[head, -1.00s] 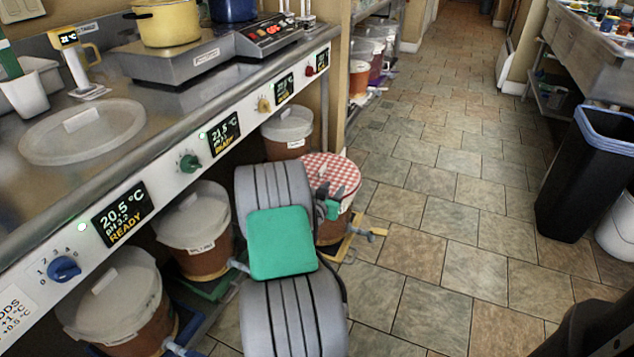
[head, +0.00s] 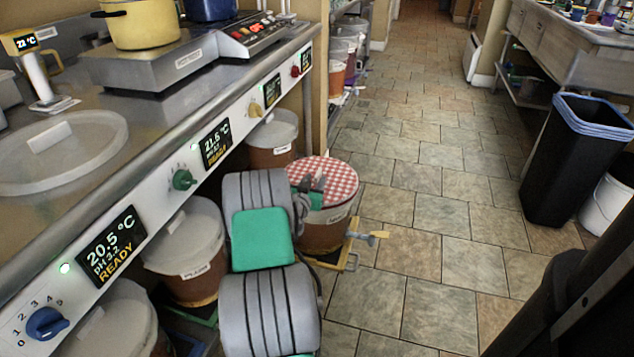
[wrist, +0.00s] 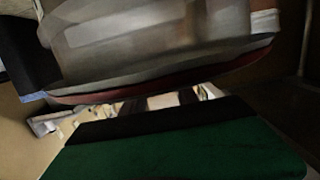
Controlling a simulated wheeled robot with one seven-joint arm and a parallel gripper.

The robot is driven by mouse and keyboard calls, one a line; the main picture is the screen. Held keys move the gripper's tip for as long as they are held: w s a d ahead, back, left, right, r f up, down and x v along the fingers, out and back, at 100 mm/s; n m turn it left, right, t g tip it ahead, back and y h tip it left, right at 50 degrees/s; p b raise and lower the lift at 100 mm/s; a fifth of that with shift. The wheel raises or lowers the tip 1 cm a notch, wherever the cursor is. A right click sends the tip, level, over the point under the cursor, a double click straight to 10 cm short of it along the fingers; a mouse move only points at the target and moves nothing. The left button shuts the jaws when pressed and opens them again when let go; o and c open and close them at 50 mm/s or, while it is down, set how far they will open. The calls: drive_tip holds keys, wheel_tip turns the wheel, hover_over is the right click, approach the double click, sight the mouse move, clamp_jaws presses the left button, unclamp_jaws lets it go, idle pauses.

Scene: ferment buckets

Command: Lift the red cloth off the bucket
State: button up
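The red-and-white checked cloth (head: 338,176) covers the top of a brown bucket (head: 322,238) on the floor beside the counter. The cloth lies over the rim, with its near left part hidden by my arm. My gripper (head: 314,186) is at the near left part of the cloth, partly behind my grey and green arm links. I cannot tell whether it touches the cloth or whether its fingers are apart. The wrist view is dark, with a grey shape, a thin red edge (wrist: 170,82) and a green block below; no finger gap is clear there.
A yellow frame with a tap (head: 368,236) juts out at the bucket's foot. Lidded buckets (head: 190,250) stand left under the steel counter (head: 150,105), whose front edge is close to my arm. A black bin (head: 572,165) stands right. The tiled floor (head: 430,210) between is clear.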

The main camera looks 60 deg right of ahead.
drive_tip(key=shift+x, duration=1.1)
clamp_jaws()
